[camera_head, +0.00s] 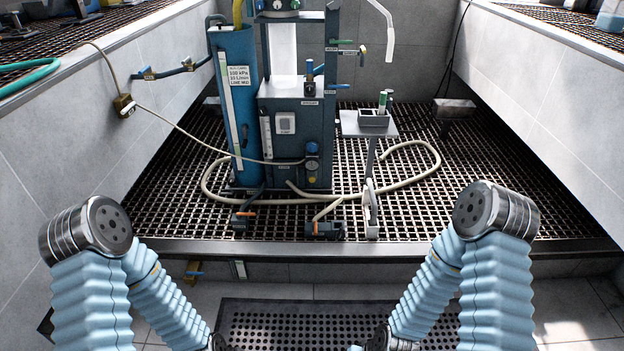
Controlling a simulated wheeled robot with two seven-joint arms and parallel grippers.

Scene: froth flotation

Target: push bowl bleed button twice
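A dark blue-grey cabinet unit (292,150) stands on the grating in the middle of the view. Low on its front right is a small fitting with a blue round part (312,148) and a yellow-brass part (312,164) below it. Small labels sit near these, too small to read, so I cannot tell which part is the bowl bleed button. A white switch plate (286,123) is on the cabinet front. Both my arms fold at the elbows and run down to the bottom edge, well short of the cabinet. Neither gripper's fingers show.
A tall blue cylinder (236,110) stands left of the cabinet. A small stand (350,125) holds a tray with a green-white tube at right. A cream hose (425,160) loops over the grating. A raised front edge (450,249) borders the grating; tiled walls flank it.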

